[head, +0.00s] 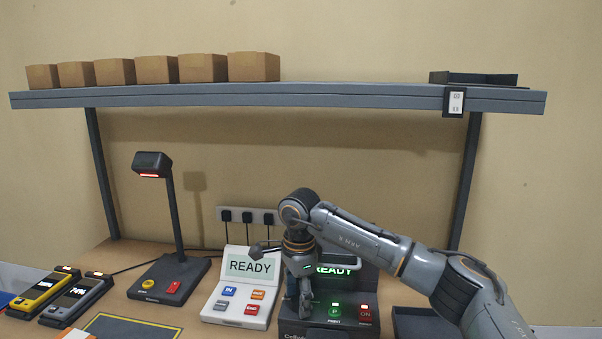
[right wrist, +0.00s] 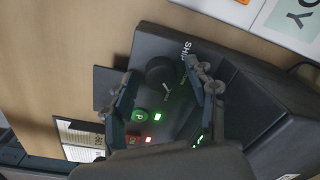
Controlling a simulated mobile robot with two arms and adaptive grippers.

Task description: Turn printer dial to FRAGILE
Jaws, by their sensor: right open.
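The black label printer (head: 365,290) stands on the bench at the right of the middle, with a green READY screen partly hidden by my right arm. Its round dark dial (right wrist: 161,69) shows in the right wrist view, with a label reading SHIP beside it; the other labels and the dial's setting cannot be read clearly. My right gripper (head: 304,306) points down over the printer's left part and hides the dial in the head view. In the right wrist view its open fingers (right wrist: 162,76) lie on either side of the dial; contact cannot be told. My left gripper is not in view.
The printer's green P button (head: 334,311) and red ON button (head: 365,312) lie close to the gripper. A white READY console (head: 247,290) stands just left. A scanner stand (head: 172,230) is further left. A shelf (head: 300,96) with several cartons spans above.

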